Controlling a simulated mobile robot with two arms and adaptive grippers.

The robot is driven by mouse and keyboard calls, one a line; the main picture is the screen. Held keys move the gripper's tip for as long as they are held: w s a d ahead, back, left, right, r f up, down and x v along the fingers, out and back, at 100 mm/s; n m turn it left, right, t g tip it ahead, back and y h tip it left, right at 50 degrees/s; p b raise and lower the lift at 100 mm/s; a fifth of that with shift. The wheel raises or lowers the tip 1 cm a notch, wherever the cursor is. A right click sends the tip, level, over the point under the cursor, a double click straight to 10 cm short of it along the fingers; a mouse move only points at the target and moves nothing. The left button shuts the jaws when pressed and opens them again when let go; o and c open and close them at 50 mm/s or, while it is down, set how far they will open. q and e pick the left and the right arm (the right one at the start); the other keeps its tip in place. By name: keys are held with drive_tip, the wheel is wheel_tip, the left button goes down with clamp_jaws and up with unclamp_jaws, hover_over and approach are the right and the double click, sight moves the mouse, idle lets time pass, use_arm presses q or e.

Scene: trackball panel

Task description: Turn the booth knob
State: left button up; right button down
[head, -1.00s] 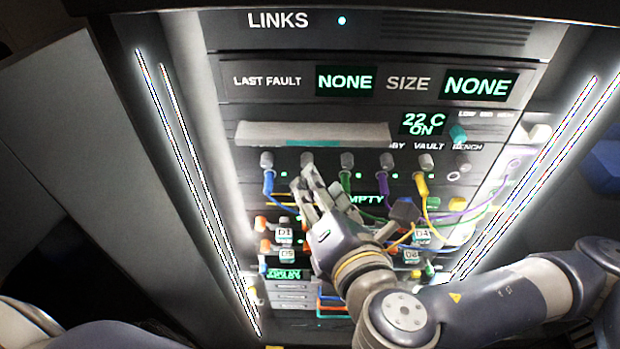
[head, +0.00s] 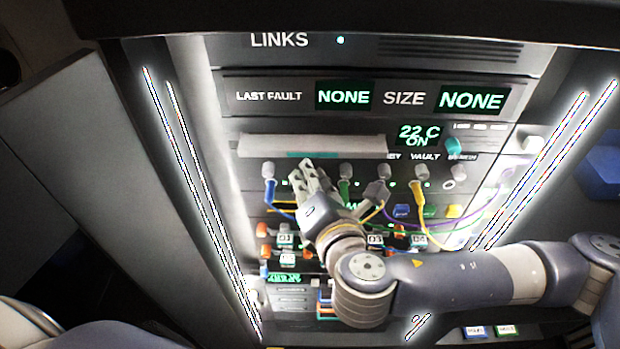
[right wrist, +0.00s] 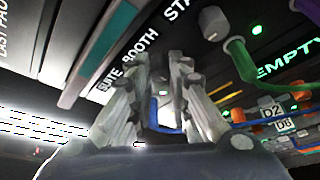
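My right gripper (head: 317,172) is at the row of grey knobs, between the one with the blue plug and the one with the green plug. The booth knob is not clearly visible in the head view; my fingers cover its place. In the right wrist view the BOOTH label (right wrist: 139,46) lies just beyond the fingertips of my right gripper (right wrist: 161,68). The two fingers are apart with a gap between them. Whether they touch a knob is too blurred to tell. My left gripper is not in view.
Beside the gripper are a knob with a blue plug (head: 269,190), a knob with a green plug (head: 345,187) and a yellow plug (head: 418,192). A pale ledge (head: 312,146) runs above the knobs. A purple cable (head: 490,212) loops at right.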

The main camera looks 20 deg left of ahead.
drive_tip(key=shift+f+m+t+y+b, duration=0.25)
drive_tip(key=shift+m+t+y+b, duration=0.5)
drive_tip(key=shift+m+b, duration=2.3)
drive_tip(key=shift+f+m+t+y+b, duration=0.3)
drive_tip(key=shift+m+t+b, duration=0.75)
drive_tip(key=shift+m+b, duration=1.95)
drive_tip(key=shift+f+m+t+y+b, duration=0.15)
drive_tip(key=shift+m+t+y+b, duration=0.65)
drive_tip(key=shift+m+b, duration=2.25)
drive_tip(key=shift+n+b, duration=0.4)
drive_tip(key=shift+b, duration=0.25)
drive_tip(key=c, duration=1.5)
unclamp_jaws()
drive_tip(key=shift+r, duration=0.1)
